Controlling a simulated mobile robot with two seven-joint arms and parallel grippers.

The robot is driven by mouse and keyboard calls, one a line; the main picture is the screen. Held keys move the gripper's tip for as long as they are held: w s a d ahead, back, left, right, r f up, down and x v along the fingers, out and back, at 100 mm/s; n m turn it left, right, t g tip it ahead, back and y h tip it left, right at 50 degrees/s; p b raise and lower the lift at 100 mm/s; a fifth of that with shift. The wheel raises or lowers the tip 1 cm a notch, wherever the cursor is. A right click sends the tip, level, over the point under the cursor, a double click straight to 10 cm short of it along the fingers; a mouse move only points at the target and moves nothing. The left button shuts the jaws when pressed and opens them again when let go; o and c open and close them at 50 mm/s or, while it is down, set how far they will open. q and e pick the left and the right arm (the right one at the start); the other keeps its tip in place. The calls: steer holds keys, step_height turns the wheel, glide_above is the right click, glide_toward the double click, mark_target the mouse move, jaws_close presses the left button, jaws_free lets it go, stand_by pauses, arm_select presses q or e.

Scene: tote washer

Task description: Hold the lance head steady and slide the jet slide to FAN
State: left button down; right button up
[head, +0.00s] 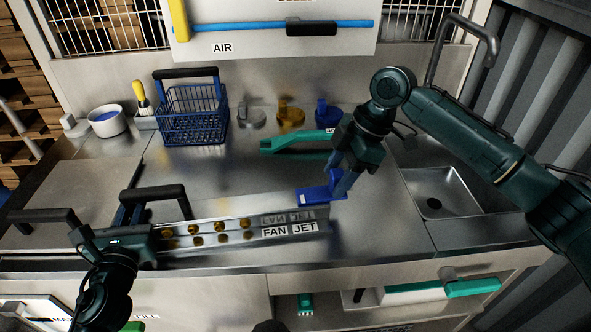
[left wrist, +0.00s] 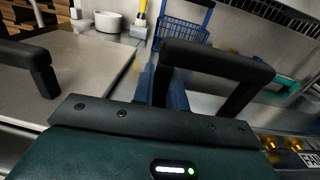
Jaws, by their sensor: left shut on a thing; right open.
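The lance head (head: 240,249) is a shiny metal bar along the counter's front, with brass nozzles and FAN and JET labels (head: 290,230) near its right end. My left gripper (head: 130,206) is shut on the left leg of its black handle (head: 160,191); the handle also shows close up in the left wrist view (left wrist: 215,58). A bright blue piece with a white mark, seemingly the jet slide (head: 315,195), sits behind the bar's right end, above JET. My right gripper (head: 345,183) is open, fingers down at this piece; whether they touch it is unclear.
Behind stand a blue wire basket (head: 190,117), a white bowl (head: 107,120), a brush (head: 142,100) and several coloured knobs (head: 290,115). A teal tool (head: 290,144) lies behind my right gripper. A sink (head: 440,192) is at the right. The middle counter is clear.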

steer(key=shift+c, duration=0.6)
jaws_close()
